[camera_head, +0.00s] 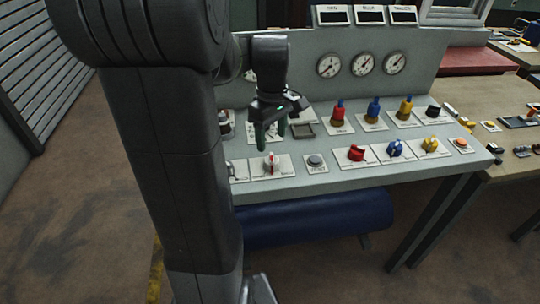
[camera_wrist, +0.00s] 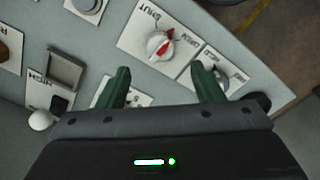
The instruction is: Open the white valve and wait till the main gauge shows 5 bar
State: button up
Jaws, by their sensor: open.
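The white valve (camera_head: 271,163) is a small round knob with a red pointer on a white plate near the front left of the sloped panel. In the wrist view the white valve (camera_wrist: 157,45) sits between a SHUT label and an OPEN label, its red mark slanted. I cannot tell its exact setting. My gripper (camera_head: 272,140) is above and just behind the valve, fingers pointing down, apart from it. In the wrist view the gripper's green fingers (camera_wrist: 164,75) are open with nothing between them.
Red (camera_head: 356,153), blue (camera_head: 394,148) and yellow (camera_head: 429,145) valves and a grey button (camera_head: 315,161) line the front to the right. Taller coloured knobs stand behind them. A cluttered wooden table (camera_head: 500,105) is at right. My arm hides the panel's left part.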

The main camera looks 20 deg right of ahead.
aim_at(272, 157)
notch_tip(272, 157, down, 8)
jog(key=shift+f, duration=0.1)
jog(key=shift+c, duration=0.2)
jog(key=c, duration=0.9)
